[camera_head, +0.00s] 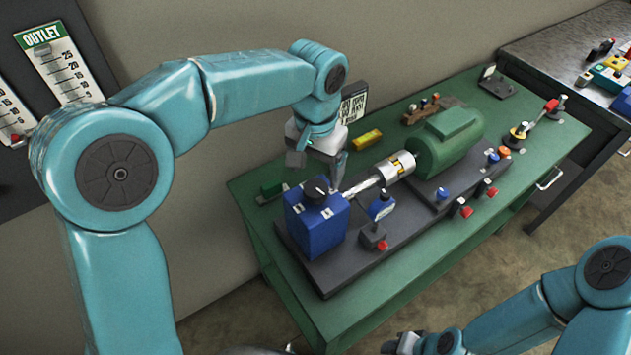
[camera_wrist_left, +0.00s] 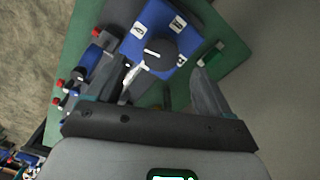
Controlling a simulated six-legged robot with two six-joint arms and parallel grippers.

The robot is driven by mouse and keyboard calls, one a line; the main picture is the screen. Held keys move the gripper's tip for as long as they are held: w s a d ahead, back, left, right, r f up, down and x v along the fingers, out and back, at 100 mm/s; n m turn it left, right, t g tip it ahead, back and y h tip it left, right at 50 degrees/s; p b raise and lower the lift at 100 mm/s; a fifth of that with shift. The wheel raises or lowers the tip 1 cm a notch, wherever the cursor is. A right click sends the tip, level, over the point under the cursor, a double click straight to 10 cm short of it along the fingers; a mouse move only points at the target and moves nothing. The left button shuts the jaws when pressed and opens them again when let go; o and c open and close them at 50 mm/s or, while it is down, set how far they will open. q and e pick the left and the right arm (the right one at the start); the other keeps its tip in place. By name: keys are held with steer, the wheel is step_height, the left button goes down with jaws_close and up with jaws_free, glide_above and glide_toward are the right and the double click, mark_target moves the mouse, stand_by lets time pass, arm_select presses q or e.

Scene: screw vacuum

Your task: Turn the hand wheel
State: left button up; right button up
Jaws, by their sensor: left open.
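A round black knob with a white pointer line (camera_head: 317,189) sits on top of a blue box (camera_head: 318,222); it looks like the hand wheel, though I cannot be sure. The knob (camera_wrist_left: 160,54) and the blue box (camera_wrist_left: 158,30), with white lettered labels, also show in the left wrist view. My left gripper (camera_head: 318,167) is open and empty just above the knob. In the left wrist view its fingers (camera_wrist_left: 158,72) point toward the box, with the knob between and beyond them. My right gripper (camera_head: 408,343) is low at the bottom edge, partly cut off.
A green motor (camera_head: 447,140) with a silver coupling (camera_head: 394,168) stands on a dark base plate (camera_head: 345,272) on the green table (camera_head: 480,240). A blue gauge (camera_head: 381,205) and red-tipped parts are close to the box. A second bench (camera_head: 545,50) stands at the right.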

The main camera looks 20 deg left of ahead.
mark_target(316, 187)
arm_select(q)
steer(key=f, duration=0.4)
steer(key=shift+w+f, duration=0.35)
steer(key=shift+w, duration=0.05)
steer(key=shift+f, duration=0.25)
steer(key=shift+s, duration=0.2)
steer(key=shift+a+f, duration=0.1)
steer(key=shift+w, duration=0.1)
steer(key=shift+c, duration=0.3)
steer(key=c, duration=1)
steer(key=shift+n, duration=0.3)
